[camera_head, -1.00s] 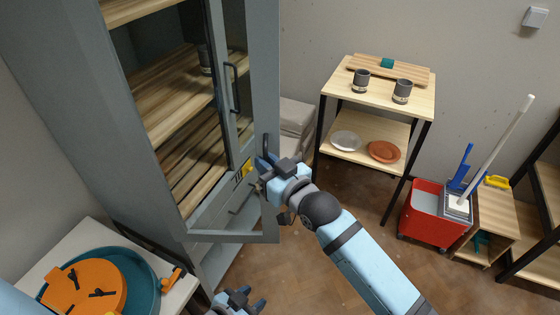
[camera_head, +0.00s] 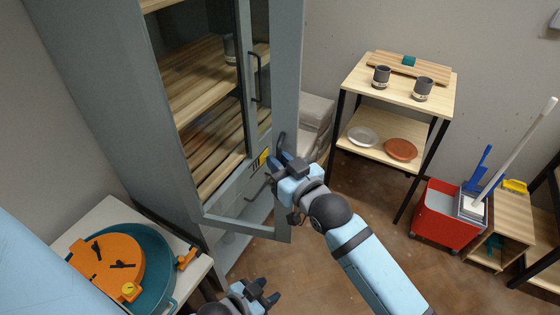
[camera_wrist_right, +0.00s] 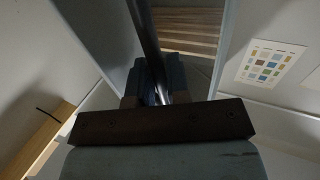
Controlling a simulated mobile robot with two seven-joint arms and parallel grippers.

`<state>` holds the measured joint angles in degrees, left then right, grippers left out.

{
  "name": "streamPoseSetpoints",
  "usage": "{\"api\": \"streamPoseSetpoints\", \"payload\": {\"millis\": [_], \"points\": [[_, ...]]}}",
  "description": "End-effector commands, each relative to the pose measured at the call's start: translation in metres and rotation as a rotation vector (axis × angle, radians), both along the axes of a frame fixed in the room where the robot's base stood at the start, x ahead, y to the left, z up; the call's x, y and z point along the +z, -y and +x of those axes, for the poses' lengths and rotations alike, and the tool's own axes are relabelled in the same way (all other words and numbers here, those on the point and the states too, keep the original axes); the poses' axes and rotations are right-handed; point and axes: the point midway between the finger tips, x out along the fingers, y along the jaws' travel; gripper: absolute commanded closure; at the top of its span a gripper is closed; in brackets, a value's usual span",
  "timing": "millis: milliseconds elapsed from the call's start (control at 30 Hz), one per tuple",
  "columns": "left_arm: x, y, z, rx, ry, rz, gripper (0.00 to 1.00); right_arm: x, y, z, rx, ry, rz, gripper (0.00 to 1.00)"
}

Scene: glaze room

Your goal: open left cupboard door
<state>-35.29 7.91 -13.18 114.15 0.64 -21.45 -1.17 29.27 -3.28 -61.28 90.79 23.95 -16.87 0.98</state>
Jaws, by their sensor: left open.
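The tall grey cupboard (camera_head: 112,110) stands at left in the head view. Its left door (camera_head: 286,95), a grey frame with glass, is swung out towards me, and wooden shelves show behind it. My right gripper (camera_head: 284,162) is at the dark handle (camera_head: 281,142) near this door's free edge. In the right wrist view the fingers (camera_wrist_right: 155,88) are closed around the dark handle bar (camera_wrist_right: 145,30). The other door's handle (camera_head: 256,84) shows further back. My left gripper (camera_head: 267,291) is open and empty, low in the head view, below the door's bottom edge.
A white table (camera_head: 107,217) with a teal basin (camera_head: 165,262) and an orange round object (camera_head: 110,262) stands at lower left. A shelf stand (camera_head: 440,93) with mugs and a red bucket (camera_head: 443,222) are at right. Brown floor is free between.

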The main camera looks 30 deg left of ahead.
Motion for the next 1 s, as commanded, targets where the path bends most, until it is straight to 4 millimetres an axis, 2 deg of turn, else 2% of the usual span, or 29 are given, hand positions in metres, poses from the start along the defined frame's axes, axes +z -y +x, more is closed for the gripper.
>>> {"api": "streamPoseSetpoints", "payload": {"millis": [33, 67, 100, 367, 467, 567, 800, 1000], "points": [[0.0, 0.0, 0.0, 0.0, 0.0, 0.0, 0.57, 0.001, 0.0, 0.0, 0.001, 0.0, 0.001, 0.71], [0.0, 0.0, 0.0, 0.0, 0.0, 0.0, 0.57, 0.001, 0.0, 0.0, 0.001, 0.0, 0.001, 0.65], [0.0, 0.0, 0.0, 0.0, 0.0, 0.0, 0.57, 0.0, 0.0, 0.0, 0.0, -0.001, 0.001, 0.64], [0.0, 0.001, 0.0, -0.001, 0.0, -0.001, 0.57, 0.0, 0.001, 0.0, 0.0, -0.002, 0.001, 0.64], [-0.002, 0.001, 0.0, -0.003, 0.0, -0.002, 0.57, -0.001, 0.007, -0.003, 0.0, -0.002, 0.001, 0.64], [-0.005, 0.002, 0.0, -0.003, -0.002, -0.002, 0.57, -0.003, 0.021, -0.009, -0.001, -0.002, 0.0, 0.64], [-0.015, 0.003, -0.001, -0.005, -0.003, -0.004, 0.57, -0.003, 0.072, -0.032, -0.001, -0.001, 0.0, 0.64], [-0.021, 0.003, 0.0, -0.006, -0.003, -0.005, 0.57, -0.002, 0.106, -0.048, 0.0, 0.0, -0.001, 0.64]]}}
